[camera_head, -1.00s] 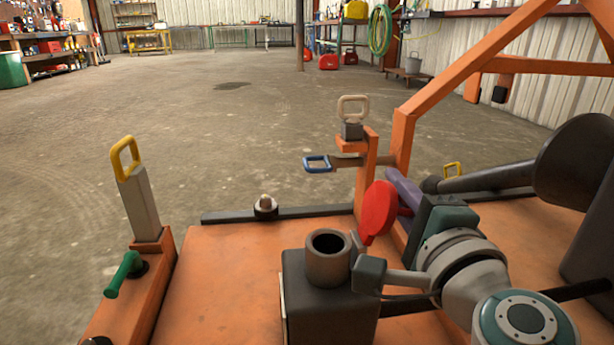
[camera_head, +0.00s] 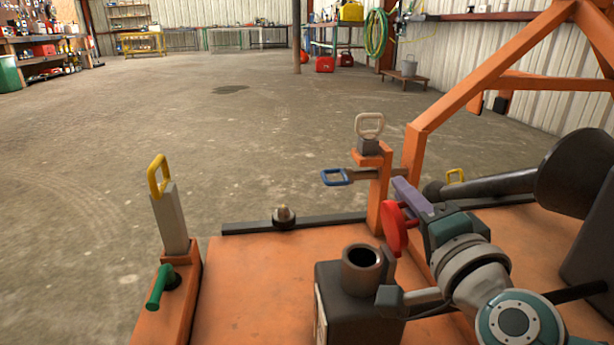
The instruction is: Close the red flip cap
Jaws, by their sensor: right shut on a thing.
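The red flip cap (camera_head: 393,230) is a round disc standing on edge, apart from and above the open mouth of a short brown pipe neck (camera_head: 362,262) on a dark block (camera_head: 345,300). The neck is uncovered and I see into its bore. My right gripper (camera_head: 413,224) comes in from the lower right and is shut at the right side of the red cap. Its fingertips are partly hidden by the cap and my own arm. The cap's hinge is not clear to me. My left gripper is not in view.
The orange deck (camera_head: 255,290) has open room left of the block. A purple bar (camera_head: 412,196) lies close behind my gripper. A blue-handled lever (camera_head: 335,177), an orange frame (camera_head: 480,90) and a dark cone (camera_head: 580,185) stand around it. A green handle (camera_head: 159,288) is at left.

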